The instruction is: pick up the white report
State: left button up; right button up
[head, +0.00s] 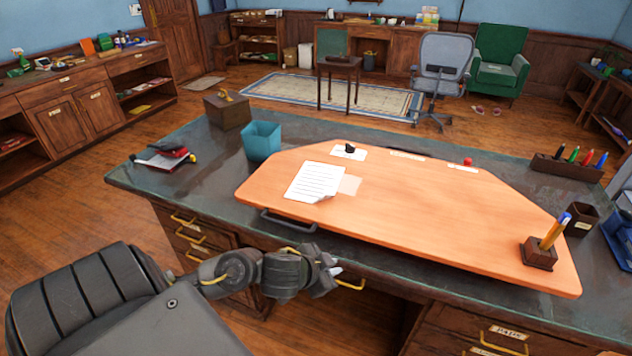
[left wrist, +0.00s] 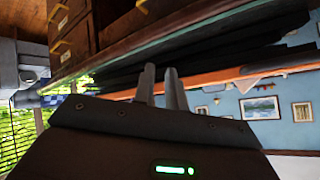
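The white report (head: 315,182) is a sheet with printed lines and a curled lower right corner. It lies on the orange board (head: 430,215) on the desk, near the board's left end. My left gripper (head: 334,268) is in front of the desk edge, below and apart from the report. In the left wrist view, its two fingers (left wrist: 162,86) stand close together with a narrow gap and nothing seen between them. Whether they count as open or shut is unclear. My right gripper is not in view.
A dark handle (head: 288,222) sits at the board's front left edge. A teal cup (head: 262,140), a wooden box (head: 227,108) and a small stack of items (head: 163,157) stand left. A pen holder (head: 540,252) is on the board's right. The board's middle is clear.

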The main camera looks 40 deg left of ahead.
pick_arm(q)
jog(key=w+a+r+m, duration=0.1)
jog(key=w+a+r, duration=0.4)
jog(key=a, duration=0.1)
jog(key=y, duration=0.1)
send_near(321, 205)
jog(key=w, duration=0.3)
jog(key=shift+w+a+r, duration=0.1)
jog(key=shift+w+a, duration=0.1)
jog(key=shift+w, duration=0.1)
jog(key=shift+b+x, duration=0.3)
jog(key=shift+x, duration=2.3)
jog(key=shift+d+r, duration=0.15)
jog(key=shift+c, duration=0.4)
jog(key=shift+w, duration=0.1)
grip_shut()
